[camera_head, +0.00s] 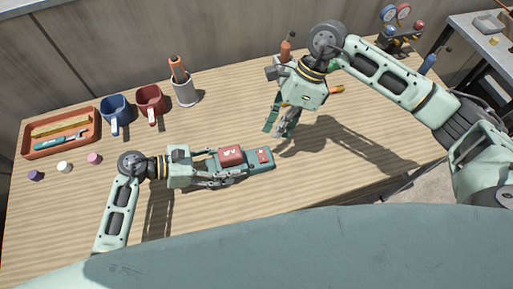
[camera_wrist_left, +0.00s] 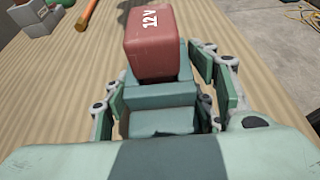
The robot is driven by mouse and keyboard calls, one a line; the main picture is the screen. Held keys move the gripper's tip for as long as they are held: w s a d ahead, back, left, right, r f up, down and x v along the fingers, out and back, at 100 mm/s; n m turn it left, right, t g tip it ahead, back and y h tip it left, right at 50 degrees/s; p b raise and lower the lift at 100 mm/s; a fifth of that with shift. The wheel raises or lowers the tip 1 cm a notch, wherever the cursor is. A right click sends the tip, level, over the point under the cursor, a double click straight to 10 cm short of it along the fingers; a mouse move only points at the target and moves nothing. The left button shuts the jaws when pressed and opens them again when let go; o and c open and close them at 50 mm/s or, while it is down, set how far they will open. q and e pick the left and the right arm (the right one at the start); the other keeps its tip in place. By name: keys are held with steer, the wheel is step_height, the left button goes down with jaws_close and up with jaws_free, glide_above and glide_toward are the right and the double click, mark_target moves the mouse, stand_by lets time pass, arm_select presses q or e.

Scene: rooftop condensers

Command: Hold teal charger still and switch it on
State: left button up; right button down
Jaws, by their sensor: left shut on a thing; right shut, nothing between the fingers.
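The teal charger (camera_head: 250,167) lies near the front middle of the wooden table, with a red battery block (camera_head: 231,155) on it and a small red part (camera_head: 263,156) at its right end. My left gripper (camera_head: 228,166) is shut on the charger from the left, its fingers along both sides. In the left wrist view the charger (camera_wrist_left: 160,95) sits between the fingers, and the block marked "12 V" (camera_wrist_left: 150,48) hides its far end. My right gripper (camera_head: 280,126) is shut and empty, pointing down behind and right of the charger, apart from it.
An orange tray (camera_head: 28,150) with tools, a blue mug (camera_head: 116,110), a red mug (camera_head: 150,100) and a grey cup (camera_head: 186,92) stand at the back left. Small caps lie left. Gauges (camera_head: 398,27) stand back right. The table's right front is clear.

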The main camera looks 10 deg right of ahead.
steer(key=d+r+m+y, duration=0.1)
steer(key=m, duration=1)
steer(key=d+r+m+y, duration=0.1)
steer(key=r+m+y, duration=0.1)
steer(key=m, duration=0.9)
steer(key=r+m+t+y, duration=0.1)
steer(key=m, duration=1)
steer(key=shift+w+d+r, duration=0.2)
steer(key=shift+d, duration=0.2)
